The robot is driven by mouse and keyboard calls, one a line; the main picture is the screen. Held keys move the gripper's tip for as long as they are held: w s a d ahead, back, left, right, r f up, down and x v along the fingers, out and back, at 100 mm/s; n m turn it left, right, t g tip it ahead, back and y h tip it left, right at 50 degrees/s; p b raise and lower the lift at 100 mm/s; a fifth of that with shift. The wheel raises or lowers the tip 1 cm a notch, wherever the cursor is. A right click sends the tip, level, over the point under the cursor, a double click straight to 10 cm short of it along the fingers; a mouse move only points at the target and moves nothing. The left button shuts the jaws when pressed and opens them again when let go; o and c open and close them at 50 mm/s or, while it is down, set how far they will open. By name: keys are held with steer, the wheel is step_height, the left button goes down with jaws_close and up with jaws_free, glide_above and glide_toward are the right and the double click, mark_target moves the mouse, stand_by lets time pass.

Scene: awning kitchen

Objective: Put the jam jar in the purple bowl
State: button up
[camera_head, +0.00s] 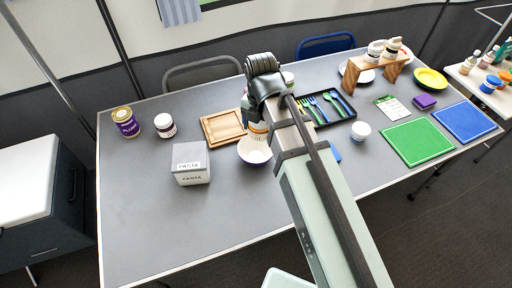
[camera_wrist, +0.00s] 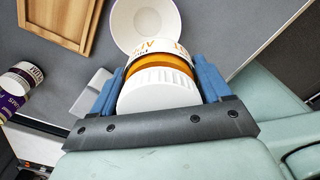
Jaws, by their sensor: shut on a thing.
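My gripper (camera_wrist: 161,82) is shut on a jam jar (camera_wrist: 158,92) with a white ribbed lid, orange contents and a partly readable white label. The jar (camera_head: 258,128) also shows in the head view, partly hidden by my arm. The bowl (camera_head: 255,155) has a pale inside and a purplish outer side and stands on the grey table just below the jar. In the wrist view the bowl (camera_wrist: 122,22) shows beyond the jar, which covers part of it. I cannot tell whether jar and bowl touch.
A grey pasta box (camera_head: 191,164) and a wooden tray (camera_head: 222,126) stand left of the bowl. A purple plum tin (camera_head: 126,123) and a white-lidded jar (camera_head: 165,126) are farther left. The table's front left is clear.

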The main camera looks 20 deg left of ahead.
steer(key=shift+f+n, duration=0.1)
steer(key=shift+n, duration=0.3)
steer(key=shift+f, duration=4.9)
steer(key=shift+f, duration=0.45)
steer(key=o, duration=1)
steer(key=shift+f, duration=0.1)
steer(key=shift+o, duration=0.9)
steer(key=shift+r, duration=6.55)
